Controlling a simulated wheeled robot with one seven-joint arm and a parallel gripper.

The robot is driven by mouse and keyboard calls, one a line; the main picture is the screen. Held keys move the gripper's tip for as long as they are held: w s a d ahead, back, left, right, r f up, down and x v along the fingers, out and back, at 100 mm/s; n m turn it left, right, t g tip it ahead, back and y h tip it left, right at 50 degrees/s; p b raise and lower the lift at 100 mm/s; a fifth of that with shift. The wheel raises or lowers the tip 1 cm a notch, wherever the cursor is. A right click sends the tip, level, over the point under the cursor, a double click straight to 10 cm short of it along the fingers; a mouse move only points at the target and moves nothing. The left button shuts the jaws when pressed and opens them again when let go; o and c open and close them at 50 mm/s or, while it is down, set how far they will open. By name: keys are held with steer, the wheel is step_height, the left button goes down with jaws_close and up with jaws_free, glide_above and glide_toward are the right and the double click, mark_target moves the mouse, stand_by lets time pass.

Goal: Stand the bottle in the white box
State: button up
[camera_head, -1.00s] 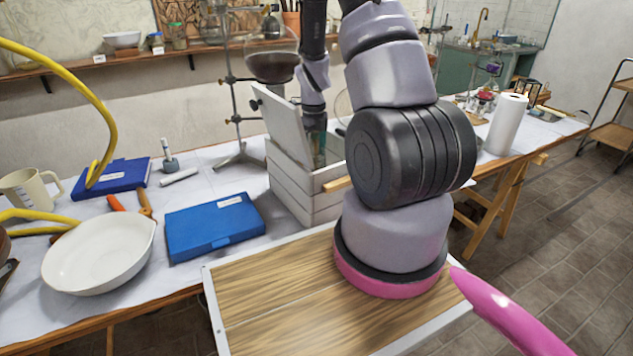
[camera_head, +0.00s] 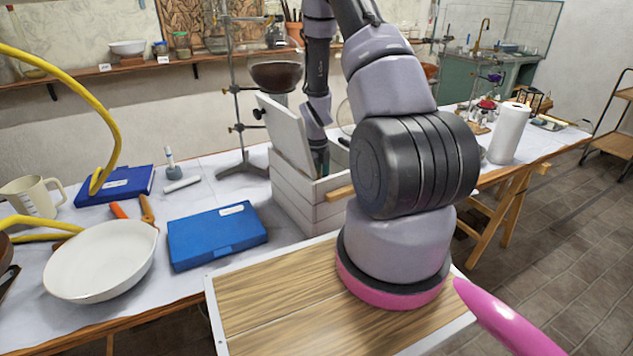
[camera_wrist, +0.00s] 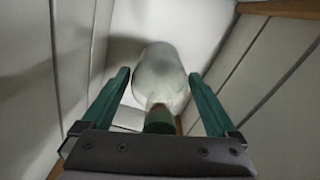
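The bottle (camera_wrist: 161,75) is pale and translucent with a dark neck pointing toward the wrist camera. It looks upright inside the box, with its base hidden. In the head view only the upper part of the green fingers shows above the box wall, and the bottle cannot be made out.
A blue case (camera_head: 216,236) lies left of the box, with a white bowl (camera_head: 100,262) farther left. A lab stand with a dark-filled flask (camera_head: 275,76) is behind the box. A paper towel roll (camera_head: 508,134) stands to the right. The box walls are close around the fingers.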

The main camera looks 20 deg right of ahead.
step_height(320, 180, up, 12)
steer(key=shift+r, duration=0.2)
steer(key=s+a+r+n+t+y, duration=0.1)
steer(key=s+a+r+n+t, duration=0.2)
steer(key=r+n, duration=0.6)
steer(key=s+a+r+n+t, duration=0.1)
steer(key=s+a+r+n, duration=0.25)
steer(key=r, duration=1.05)
steer(key=s+a+r+n+t, duration=0.1)
steer(key=s+a+r+n, duration=0.2)
steer(key=s+r+n, duration=0.2)
steer(key=s+a+r+n+t+y, duration=0.1)
steer(key=s+r+n, duration=0.4)
steer(key=s+n, duration=0.5)
steer(key=shift+a+r+t, duration=0.35)
steer(key=shift+a+t, duration=0.25)
steer(key=shift+a, duration=0.45)
